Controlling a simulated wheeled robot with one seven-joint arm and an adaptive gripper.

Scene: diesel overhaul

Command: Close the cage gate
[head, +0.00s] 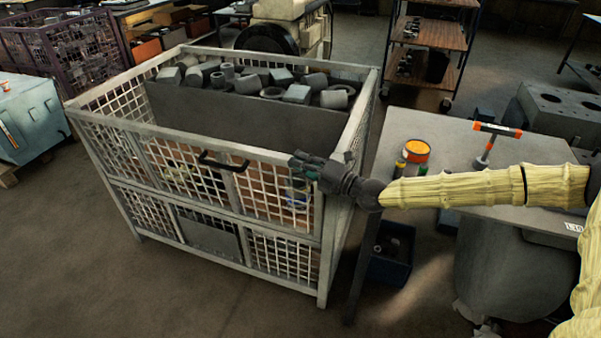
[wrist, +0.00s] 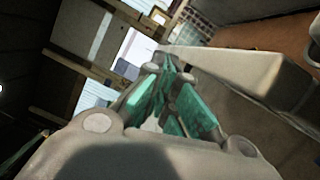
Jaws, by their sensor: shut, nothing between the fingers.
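The grey mesh cage (head: 160,242) stands left of centre in the head view. Its front upper mesh panel, the gate (head: 192,178), carries a black bar handle (head: 222,161). The gate stands upright between the corner posts; I cannot tell whether it is fully flush or latched. My gripper (head: 298,168) is at the front right corner of the cage, to the right of the handle and apart from it. Its teal-padded fingers (wrist: 165,85) are shut with nothing between them. In the wrist view a pale rail (wrist: 240,72) runs close beside the fingers; contact cannot be told.
Grey metal parts (head: 265,85) fill a grey bin (head: 240,118) inside the cage. The floor in front of the cage is clear.

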